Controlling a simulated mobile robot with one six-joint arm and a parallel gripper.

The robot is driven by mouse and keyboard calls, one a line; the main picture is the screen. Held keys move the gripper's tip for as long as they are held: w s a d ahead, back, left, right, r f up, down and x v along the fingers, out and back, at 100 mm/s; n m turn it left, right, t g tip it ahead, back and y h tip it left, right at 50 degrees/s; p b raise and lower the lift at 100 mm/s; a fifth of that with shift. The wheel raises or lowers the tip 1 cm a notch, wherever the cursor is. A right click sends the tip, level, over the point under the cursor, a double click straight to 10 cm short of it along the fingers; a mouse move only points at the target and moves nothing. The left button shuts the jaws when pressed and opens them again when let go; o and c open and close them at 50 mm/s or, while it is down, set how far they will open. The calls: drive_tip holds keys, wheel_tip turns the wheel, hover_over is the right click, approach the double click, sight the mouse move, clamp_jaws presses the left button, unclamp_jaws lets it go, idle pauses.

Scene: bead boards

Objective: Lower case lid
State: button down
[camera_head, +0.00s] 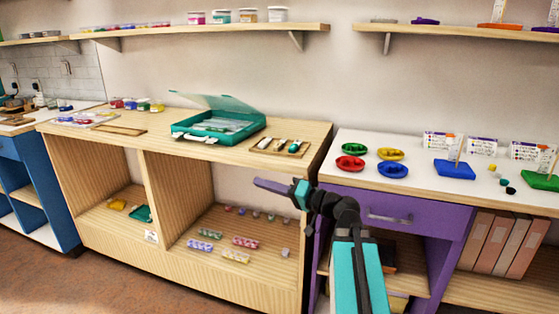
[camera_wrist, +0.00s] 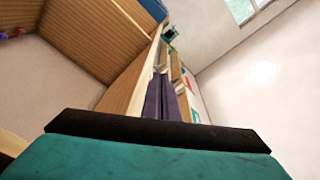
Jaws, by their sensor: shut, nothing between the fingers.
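A teal case (camera_head: 183,133) sits on the wooden counter in the head view. Its translucent teal lid (camera_head: 228,102) stands raised at the back, hinged open and tilted. Pale contents show inside the case. My gripper (camera_head: 258,182) is below counter height, in front of the wooden cabinet, right of and lower than the case. Its purple fingers (camera_wrist: 162,96) are together with nothing between them, and it is apart from the lid. In the wrist view a small teal shape (camera_wrist: 169,32) shows far off along the counter; I cannot tell whether it is the case.
A wooden tray (camera_head: 290,152) with small items lies right of the case. A white-topped purple desk (camera_head: 425,190) with coloured bowls is at the right. A shelf (camera_head: 220,33) with jars hangs above the counter. Open compartments below hold bead boards (camera_head: 245,241).

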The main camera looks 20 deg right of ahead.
drive_tip(key=s+a+f+g, duration=0.1)
drive_tip(key=a+f+g, duration=0.2)
drive_tip(key=a+f, duration=0.55)
drive_tip(key=s+a+f+g, duration=0.2)
drive_tip(key=a+f, duration=0.1)
drive_tip(key=f, duration=1.1)
drive_tip(key=s+a+f+g, duration=0.1)
drive_tip(key=a+f+g, duration=0.2)
drive_tip(key=a+f, duration=0.55)
drive_tip(key=s+a+f+n+g+h, duration=0.1)
drive_tip(key=s+f+g+h, duration=0.25)
drive_tip(key=s+f, duration=0.95)
drive_tip(key=s+a+f+n+g+h, duration=0.15)
drive_tip(key=s+f+g, duration=0.35)
drive_tip(key=s+f, duration=0.75)
drive_tip(key=s+d+f+g+h, duration=0.2)
drive_tip(key=s+d+f+h, duration=0.4)
drive_tip(key=s+d+f, duration=0.2)
drive_tip(key=shift+s+d+f+g+h, duration=0.4)
drive_tip(key=shift+d+f, duration=0.75)
drive_tip(key=shift+f, duration=0.6)
drive_tip(key=shift+a, duration=0.1)
